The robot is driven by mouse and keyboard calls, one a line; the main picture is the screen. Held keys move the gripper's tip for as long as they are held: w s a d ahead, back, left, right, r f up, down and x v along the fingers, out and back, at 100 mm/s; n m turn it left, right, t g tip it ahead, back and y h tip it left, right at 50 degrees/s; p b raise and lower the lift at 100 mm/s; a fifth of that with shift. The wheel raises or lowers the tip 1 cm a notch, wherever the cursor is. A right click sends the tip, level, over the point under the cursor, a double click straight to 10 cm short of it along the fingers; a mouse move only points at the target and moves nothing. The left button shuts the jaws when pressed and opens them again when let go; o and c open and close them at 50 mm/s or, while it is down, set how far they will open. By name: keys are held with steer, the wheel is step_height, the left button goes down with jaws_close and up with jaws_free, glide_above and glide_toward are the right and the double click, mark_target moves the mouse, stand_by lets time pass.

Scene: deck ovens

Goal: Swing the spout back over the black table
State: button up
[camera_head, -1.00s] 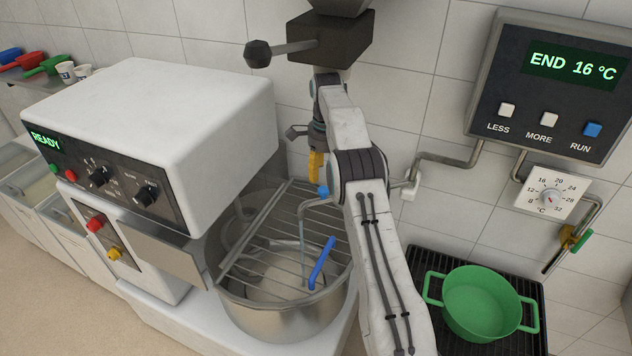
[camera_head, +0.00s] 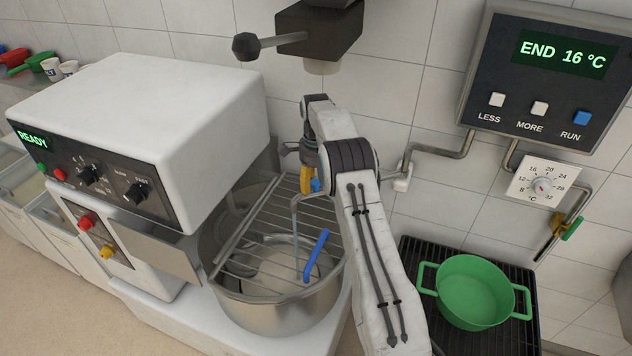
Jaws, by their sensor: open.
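The spout is a thin metal pipe (camera_head: 293,212) that comes from the wall fitting (camera_head: 403,176), passes behind my arm and ends over the mixer bowl (camera_head: 270,302). A small blue piece (camera_head: 316,186) shows on or beside the pipe. My gripper (camera_head: 306,180) points down at the blue piece, its yellow finger beside it. It is open; I cannot tell whether it touches. My arm hides part of the pipe and the other finger. The black table (camera_head: 412,252) with a slatted top stands to the right, away from the spout's end.
A green pot (camera_head: 472,295) stands on the black table. A wire guard with a blue handle (camera_head: 316,255) covers the bowl. The white mixer housing (camera_head: 150,120) is at left. A dark block with a knobbed lever (camera_head: 245,46) hangs above my arm. The control box (camera_head: 540,80) is at upper right.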

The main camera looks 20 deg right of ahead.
steer(key=shift+c, duration=0.2)
jaws_close()
stand_by(0.4)
